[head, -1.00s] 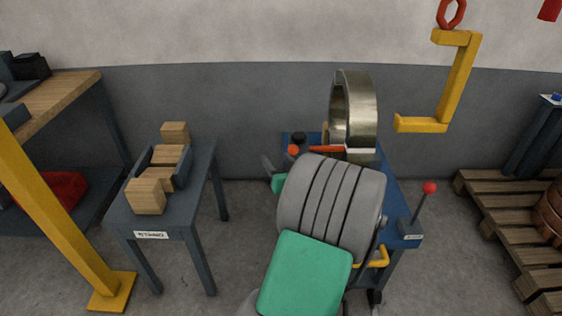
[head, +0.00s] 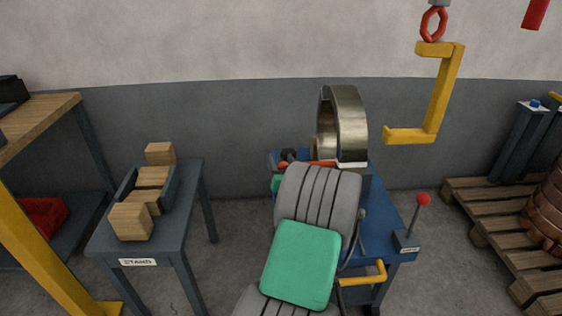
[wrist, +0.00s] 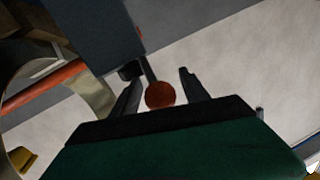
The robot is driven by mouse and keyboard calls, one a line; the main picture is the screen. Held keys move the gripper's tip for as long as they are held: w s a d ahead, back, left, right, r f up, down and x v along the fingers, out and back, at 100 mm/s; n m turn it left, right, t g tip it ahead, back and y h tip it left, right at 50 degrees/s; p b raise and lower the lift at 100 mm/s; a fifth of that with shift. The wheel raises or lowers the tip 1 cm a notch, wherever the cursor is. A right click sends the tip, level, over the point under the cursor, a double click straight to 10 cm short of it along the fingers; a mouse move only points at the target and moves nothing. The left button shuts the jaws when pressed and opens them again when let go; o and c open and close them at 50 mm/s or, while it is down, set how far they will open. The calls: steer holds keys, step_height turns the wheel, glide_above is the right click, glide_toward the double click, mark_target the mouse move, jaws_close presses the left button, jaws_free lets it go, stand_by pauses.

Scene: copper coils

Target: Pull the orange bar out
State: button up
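The orange bar (head: 322,163) lies level at the foot of the upright metal ring (head: 346,120) in the head view, partly hidden by my grey arm. In the wrist view an orange bar (wrist: 45,88) crosses the ring at the left. A round orange-red knob (wrist: 160,95) on a thin grey stem shows between the fingers of my gripper (wrist: 158,85). Whether the knob joins the bar is not clear. My gripper is open, with gaps beside the knob. In the head view my arm mostly hides the gripper.
The ring stands on a blue table (head: 385,225) with a red-knobbed lever (head: 423,199) at its right. A yellow hook (head: 438,100) hangs to the right of the ring. A grey stand (head: 185,215) with wooden blocks is at the left. A pallet (head: 480,215) is at the right.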

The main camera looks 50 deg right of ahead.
jaws_close()
stand_by(0.3)
stand_by(1.0)
